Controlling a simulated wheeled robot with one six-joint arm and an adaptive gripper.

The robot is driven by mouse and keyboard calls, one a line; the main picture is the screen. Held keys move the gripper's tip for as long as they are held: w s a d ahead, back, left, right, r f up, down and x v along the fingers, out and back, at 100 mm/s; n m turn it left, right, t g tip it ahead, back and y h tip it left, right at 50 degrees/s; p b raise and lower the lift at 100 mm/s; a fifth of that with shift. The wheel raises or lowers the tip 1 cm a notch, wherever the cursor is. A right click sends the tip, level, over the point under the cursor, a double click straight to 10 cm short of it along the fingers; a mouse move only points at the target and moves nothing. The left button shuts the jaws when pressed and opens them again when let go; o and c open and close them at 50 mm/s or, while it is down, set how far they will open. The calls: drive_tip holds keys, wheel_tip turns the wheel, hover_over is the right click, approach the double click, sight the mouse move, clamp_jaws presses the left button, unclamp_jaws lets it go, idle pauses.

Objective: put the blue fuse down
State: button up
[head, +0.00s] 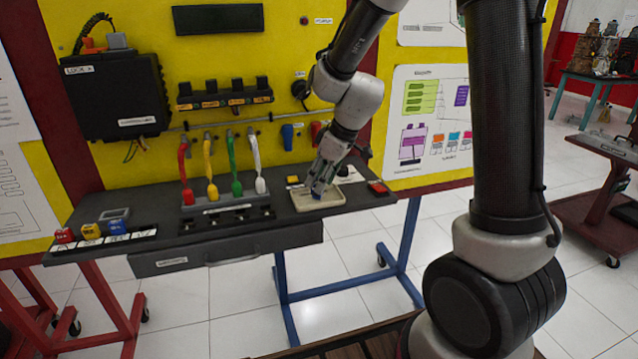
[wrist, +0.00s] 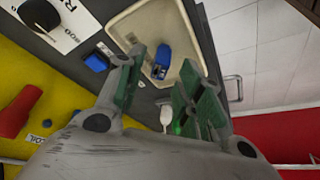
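The blue fuse (wrist: 162,62) lies in a shallow beige tray (wrist: 128,32) in the wrist view, between my two fingertips with a gap on each side. My gripper (wrist: 163,68) is open and appears to hold nothing. In the head view my gripper (head: 322,190) points down over the tray (head: 300,208) on the dark bench. Only a bit of the blue fuse (head: 317,196) shows there below the fingers; the rest is hidden.
A second blue block (wrist: 96,62) sits on the bench beside the tray. A yellow panel (head: 220,55) rises behind. Red, yellow, green and white handled leads (head: 232,170) stand left of the tray. Labelled red, yellow and blue blocks (head: 90,231) sit at the bench's left end.

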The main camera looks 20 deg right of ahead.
drive_tip(key=v, duration=1)
drive_tip(key=s+d+r+m+h, duration=0.1)
drive_tip(key=s+d+m, duration=0.2)
drive_tip(key=s, duration=0.4)
drive_tip(key=s+d+r+m+h, duration=0.1)
drive_tip(key=s+d+r+m, duration=0.1)
drive_tip(key=s, duration=0.6)
drive_tip(key=s+d+r+m+t+h, duration=0.1)
drive_tip(key=s+d+r+m, duration=0.1)
drive_tip(key=s+d+m, duration=0.2)
drive_tip(key=s+d, duration=0.2)
drive_tip(key=s, duration=0.2)
drive_tip(key=shift+d+r, duration=0.2)
drive_tip(key=shift+d, duration=0.05)
